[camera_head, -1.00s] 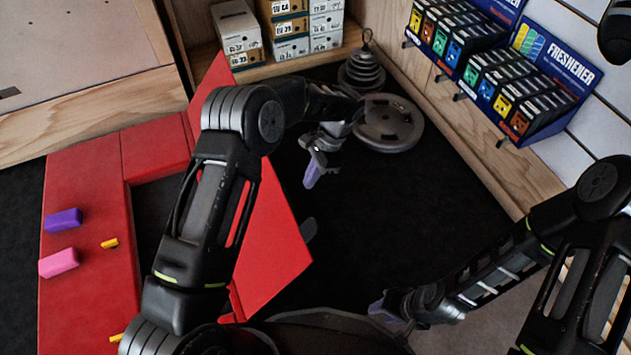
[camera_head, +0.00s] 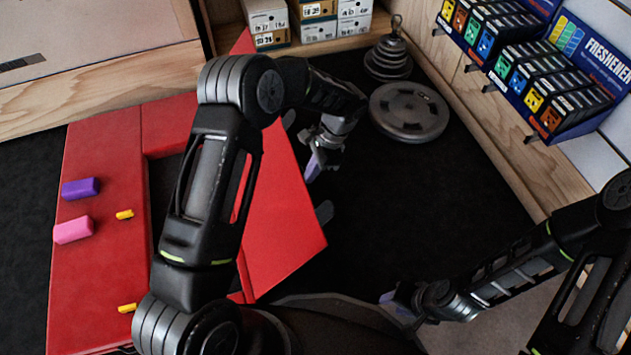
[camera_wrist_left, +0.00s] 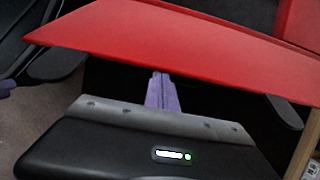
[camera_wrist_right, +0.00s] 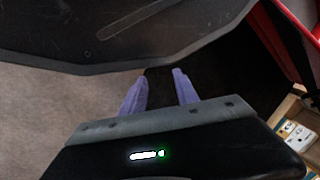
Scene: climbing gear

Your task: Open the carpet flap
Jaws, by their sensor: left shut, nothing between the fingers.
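The carpet flap (camera_head: 284,220) is a red panel tilted up on the right side of the red mat frame (camera_head: 98,185). Dark rounded tabs (camera_head: 324,212) stick out along its free edge. In the left wrist view the flap (camera_wrist_left: 180,32) spans the top, just beyond my fingertips. My left gripper (camera_head: 310,174) is shut and empty, close to the flap's right edge; I cannot tell whether it touches. Its lilac fingers (camera_wrist_left: 162,76) are together. My right gripper (camera_head: 388,298) is open and empty, low at the right, away from the flap; its fingers (camera_wrist_right: 161,80) are apart.
Purple (camera_head: 81,188) and pink (camera_head: 73,230) blocks and small yellow pieces (camera_head: 125,214) lie on the mat frame. Weight plates (camera_head: 409,112) stand at the back right. Boxes (camera_head: 267,20) sit behind. A freshener display (camera_head: 560,75) hangs on the right wall. Dark floor is clear in the middle.

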